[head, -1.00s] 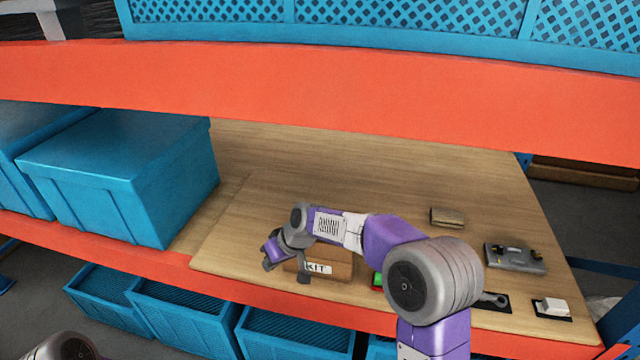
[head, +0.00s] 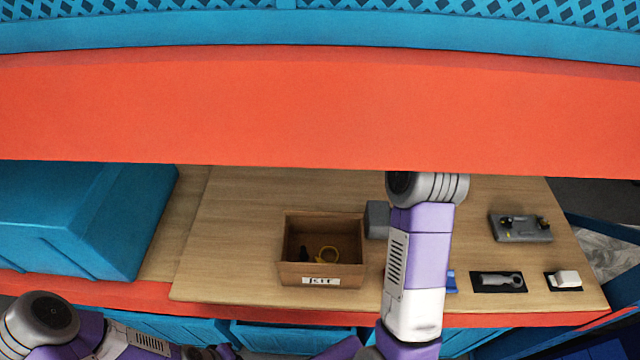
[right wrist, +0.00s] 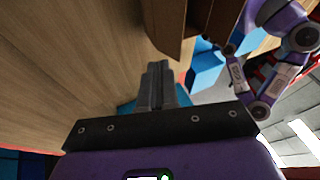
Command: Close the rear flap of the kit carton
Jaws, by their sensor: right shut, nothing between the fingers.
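The kit carton (head: 322,270) stands on the wooden shelf board in the head view, its "KIT" label facing me. Its top is open, and a yellow ring-shaped item (head: 328,254) and a dark item lie inside. I cannot clearly pick out the rear flap from the rear wall. In the right wrist view, brown carton panels (right wrist: 165,25) show at the top, beyond my right gripper. My right gripper (right wrist: 155,72) is shut and empty, apart from the carton; my arm hides it in the head view. My left arm's end (head: 222,352) is at the bottom edge, mostly cut off.
An orange beam (head: 320,110) crosses above the board. A large blue bin (head: 80,220) stands left of the carton. A grey device (head: 520,228), a tool on a black mat (head: 490,282) and a white block (head: 567,278) lie to the right. Board left of the carton is clear.

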